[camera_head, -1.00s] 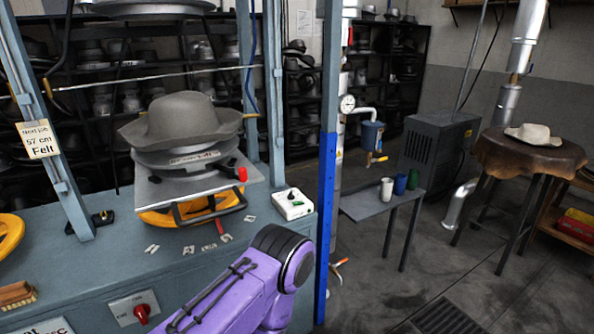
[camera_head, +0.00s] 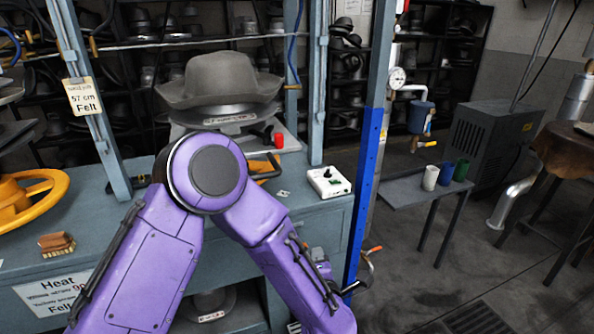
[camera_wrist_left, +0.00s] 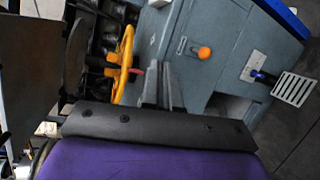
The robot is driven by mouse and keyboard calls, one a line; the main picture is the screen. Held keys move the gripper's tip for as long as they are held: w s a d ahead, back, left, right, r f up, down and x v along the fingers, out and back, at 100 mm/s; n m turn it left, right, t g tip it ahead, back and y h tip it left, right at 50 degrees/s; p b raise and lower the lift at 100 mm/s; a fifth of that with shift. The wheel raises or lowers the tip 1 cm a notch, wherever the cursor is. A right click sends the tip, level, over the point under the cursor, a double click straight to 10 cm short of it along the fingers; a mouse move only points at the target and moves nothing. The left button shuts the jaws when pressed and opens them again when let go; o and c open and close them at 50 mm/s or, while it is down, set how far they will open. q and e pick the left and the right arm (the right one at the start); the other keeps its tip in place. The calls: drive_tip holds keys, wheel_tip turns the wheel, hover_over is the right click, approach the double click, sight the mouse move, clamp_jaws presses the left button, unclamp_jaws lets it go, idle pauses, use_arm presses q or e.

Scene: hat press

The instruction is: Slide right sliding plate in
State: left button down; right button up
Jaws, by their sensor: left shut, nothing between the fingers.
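The right sliding plate (camera_head: 289,145) is a flat grey metal plate at the right press station, with a red knob (camera_head: 279,140) near it. A grey felt hat (camera_head: 220,80) sits on a form above it. My left arm's purple elbow hides most of the plate and its front handle. My left gripper (camera_wrist_left: 161,88) shows in the left wrist view as narrow grey fingers, shut and empty, apart from the plate. In the head view I cannot make the gripper out clearly beside the forearm. My right gripper is not in view.
A blue upright post (camera_head: 366,180) stands right of the bench. A white control box (camera_head: 328,182) sits on the bench corner. A yellow wheel (camera_head: 32,200) and a brush (camera_head: 57,244) are at the left. A small table with cups (camera_head: 430,178) stands at the right.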

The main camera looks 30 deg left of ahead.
use_arm(q)
wheel_tip(320, 180, up, 10)
drive_tip(key=w+d+n+y+b, duration=0.1)
drive_tip(key=w+d+n+y, duration=0.15)
drive_tip(key=n, duration=0.55)
drive_tip(key=n+g+y+b, duration=0.15)
drive_tip(key=n+y, duration=0.25)
drive_tip(key=n, duration=0.7)
approach(299, 150)
drive_tip(key=shift+g+h, duration=0.25)
drive_tip(key=p+x, duration=0.1)
drive_tip(key=x, duration=0.1)
drive_tip(key=p+x, duration=0.2)
drive_tip(key=r+p+x, duration=0.1)
drive_tip(key=p+x, duration=0.1)
drive_tip(key=shift+w+a, duration=0.1)
drive_tip(key=shift+a, duration=0.05)
drive_tip(key=shift+w+a+f, duration=0.1)
drive_tip(key=shift+w+a, duration=0.05)
drive_tip(key=shift+a, duration=0.05)
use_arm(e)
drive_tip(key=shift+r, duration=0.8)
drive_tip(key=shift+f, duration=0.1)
